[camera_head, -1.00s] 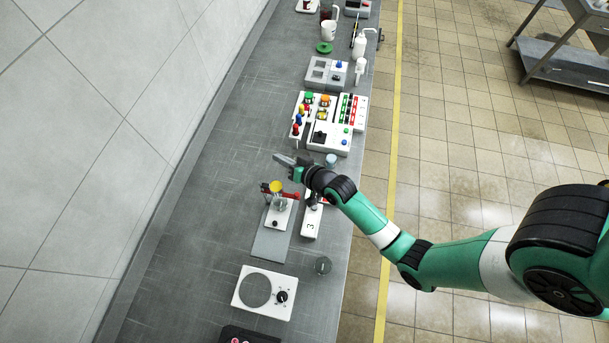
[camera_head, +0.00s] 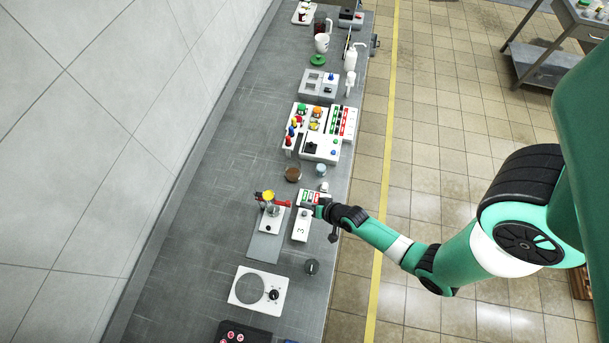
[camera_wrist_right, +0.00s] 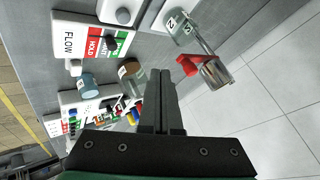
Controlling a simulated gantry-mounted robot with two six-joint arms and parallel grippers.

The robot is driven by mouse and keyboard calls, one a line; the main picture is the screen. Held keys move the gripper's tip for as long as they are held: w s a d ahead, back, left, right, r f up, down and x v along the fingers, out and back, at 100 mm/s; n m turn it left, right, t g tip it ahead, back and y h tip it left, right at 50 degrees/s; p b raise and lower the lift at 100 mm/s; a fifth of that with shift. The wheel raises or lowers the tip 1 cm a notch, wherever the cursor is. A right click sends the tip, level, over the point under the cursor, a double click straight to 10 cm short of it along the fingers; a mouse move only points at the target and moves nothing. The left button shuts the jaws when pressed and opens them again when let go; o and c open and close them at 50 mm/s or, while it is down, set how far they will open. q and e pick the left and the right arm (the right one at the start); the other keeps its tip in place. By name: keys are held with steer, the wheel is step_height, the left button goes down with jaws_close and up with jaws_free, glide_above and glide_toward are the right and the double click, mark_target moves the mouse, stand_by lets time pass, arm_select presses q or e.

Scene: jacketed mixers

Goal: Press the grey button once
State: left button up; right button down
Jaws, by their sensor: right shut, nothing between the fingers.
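A round grey button (camera_wrist_right: 122,16) shows at the top of the right wrist view, on a white box (camera_wrist_right: 94,8). In the head view the white box marked 3 (camera_head: 301,229) stands just below my right gripper (camera_head: 300,206). My right gripper (camera_wrist_right: 163,75) is shut and empty, its fingers to the right of the button in the wrist view. I cannot tell how far above the box the fingertips are. My left gripper is not in view.
A FLOW panel (camera_wrist_right: 68,42) with a red and green label is beside the box. A mixer with a red handle (camera_wrist_right: 188,65) stands close to the fingers. A brown-topped jar (camera_head: 293,174) and a control panel (camera_head: 320,148) are further up the bench.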

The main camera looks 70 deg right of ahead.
step_height(320, 180, down, 8)
steer(key=b, duration=0.7)
steer(key=shift+f+b, duration=0.2)
steer(key=shift+b, duration=0.1)
stand_by(1.3)
steer(key=shift+f+b, duration=0.4)
steer(key=shift+f+b, duration=0.35)
steer(key=shift+f, duration=0.1)
stand_by(0.5)
steer(key=shift+r, duration=0.1)
steer(key=shift+r+p, duration=0.8)
steer(key=shift+p, duration=0.1)
step_height(320, 180, up, 5)
steer(key=p, duration=0.5)
